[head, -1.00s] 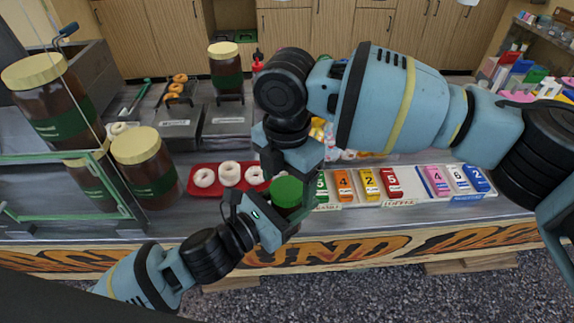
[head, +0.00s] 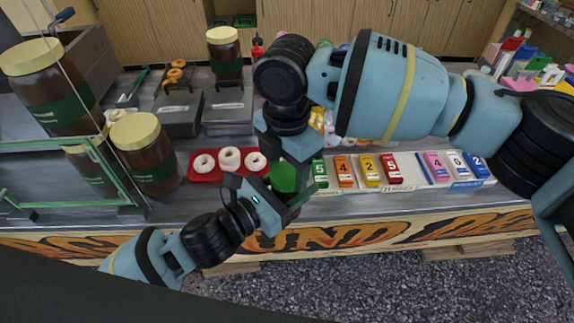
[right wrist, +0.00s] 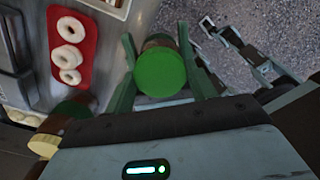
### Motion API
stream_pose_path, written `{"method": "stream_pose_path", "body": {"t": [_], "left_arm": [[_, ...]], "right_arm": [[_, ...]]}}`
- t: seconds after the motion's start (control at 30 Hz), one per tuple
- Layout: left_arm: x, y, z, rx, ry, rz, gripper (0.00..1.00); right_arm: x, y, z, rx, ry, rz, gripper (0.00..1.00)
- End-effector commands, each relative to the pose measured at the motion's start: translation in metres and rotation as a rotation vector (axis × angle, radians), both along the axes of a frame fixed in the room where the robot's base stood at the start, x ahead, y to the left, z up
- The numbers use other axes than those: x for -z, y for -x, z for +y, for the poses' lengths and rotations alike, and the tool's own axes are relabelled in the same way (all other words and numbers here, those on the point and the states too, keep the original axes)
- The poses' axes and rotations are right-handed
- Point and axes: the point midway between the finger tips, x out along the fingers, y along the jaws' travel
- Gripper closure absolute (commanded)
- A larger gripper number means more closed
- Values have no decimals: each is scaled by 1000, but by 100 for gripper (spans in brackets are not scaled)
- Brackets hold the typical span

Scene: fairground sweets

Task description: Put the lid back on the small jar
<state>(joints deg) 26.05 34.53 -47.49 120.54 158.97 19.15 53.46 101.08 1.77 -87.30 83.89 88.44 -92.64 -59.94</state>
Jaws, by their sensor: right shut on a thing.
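The green lid (head: 284,177) is between the fingers of my right gripper (head: 288,166), which is shut on it and points down. In the right wrist view the round top of the lid (right wrist: 161,72) lies between the two fingers. A dark brown part of the small jar (right wrist: 157,42) shows just beyond the lid. Whether the lid touches the jar I cannot tell. My left gripper (head: 286,198) reaches in from the lower left, close below the right one and beside the lid. Its grip on the jar is hidden.
A red tray (head: 207,178) of white rings lies just left of the grippers. Large brown jars with cream lids (head: 145,175) stand at the left. Coloured price tags (head: 368,182) line the counter at the right. The counter's painted front edge is just below the grippers.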

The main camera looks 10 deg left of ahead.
Motion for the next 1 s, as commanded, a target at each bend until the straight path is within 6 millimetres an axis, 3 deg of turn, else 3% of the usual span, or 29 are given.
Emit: {"method": "stream_pose_path", "body": {"t": [0.3, 0.5, 0.9, 0.93, 1.0], "left_arm": [[-1, 0, 0, 0, 1, -3, 100], [-1, 0, 0, 1, 1, -3, 100], [-1, 0, 0, 1, 1, -3, 100], [-1, 0, 0, 1, 1, -3, 100], [-1, 0, 0, 1, 1, -3, 100]], "right_arm": [[1, 1, 0, 502, -1, 2, 72], [0, 1, 0, 724, -1, -1, 72], [0, 0, 0, 774, -2, -2, 72], [0, 0, 0, 774, -2, -2, 40], [0, 0, 0, 773, -2, -2, 31]]}}
